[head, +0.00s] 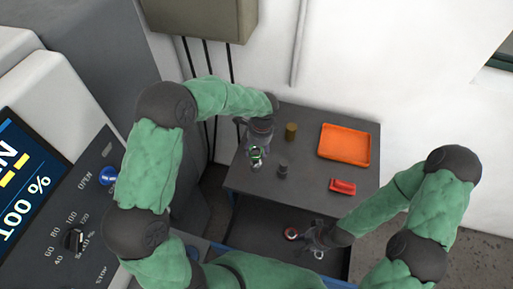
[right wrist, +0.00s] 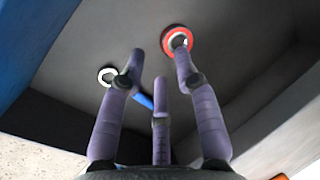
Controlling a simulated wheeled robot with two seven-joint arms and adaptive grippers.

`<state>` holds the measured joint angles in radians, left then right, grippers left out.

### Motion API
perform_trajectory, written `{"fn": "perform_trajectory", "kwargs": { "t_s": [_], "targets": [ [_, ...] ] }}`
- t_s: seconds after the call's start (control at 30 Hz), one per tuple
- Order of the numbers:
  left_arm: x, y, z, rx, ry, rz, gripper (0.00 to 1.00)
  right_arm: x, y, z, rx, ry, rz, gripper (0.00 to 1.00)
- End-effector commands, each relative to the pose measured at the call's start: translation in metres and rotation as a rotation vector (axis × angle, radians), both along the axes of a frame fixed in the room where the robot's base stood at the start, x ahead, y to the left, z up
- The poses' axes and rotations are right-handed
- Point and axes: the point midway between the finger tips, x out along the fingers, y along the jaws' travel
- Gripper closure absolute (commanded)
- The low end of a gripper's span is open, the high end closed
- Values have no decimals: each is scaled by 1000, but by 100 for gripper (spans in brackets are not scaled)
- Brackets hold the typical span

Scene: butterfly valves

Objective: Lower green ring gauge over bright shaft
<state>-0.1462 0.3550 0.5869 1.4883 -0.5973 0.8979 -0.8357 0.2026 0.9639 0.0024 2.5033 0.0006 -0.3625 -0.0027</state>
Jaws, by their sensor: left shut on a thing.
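My left gripper (head: 256,146) hangs over the left part of the grey table top. It is shut on the green ring gauge (head: 257,154), a small ring with a bright rim at its fingertips. A short grey upright piece (head: 283,168) stands just right of the ring, apart from it; it may be the bright shaft, but it is too small to be sure. My right gripper (head: 318,238) is low at the table's front, by the lower shelf. In the right wrist view its fingers (right wrist: 158,62) are spread, with nothing between them.
A brass cylinder (head: 291,131), an orange tray (head: 344,144) and a red block (head: 342,186) are on the table top (head: 310,195). A red ring (head: 291,233) and a white ring (right wrist: 107,76) lie on the lower dark surface, near a blue piece (right wrist: 143,101).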

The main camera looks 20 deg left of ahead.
Motion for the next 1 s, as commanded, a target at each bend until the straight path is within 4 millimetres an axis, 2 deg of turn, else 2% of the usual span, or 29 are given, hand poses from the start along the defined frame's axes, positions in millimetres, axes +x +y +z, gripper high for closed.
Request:
{"fn": "perform_trajectory", "kwargs": {
  "t_s": [0.6,1.0],
  "targets": [
    [1,0,-31,-1,-2,0,88,0,0,-21,0,0,0,68],
    [1,0,-34,-1,-2,0,88,0,0,-23,0,0,0,68]
  ]
}}
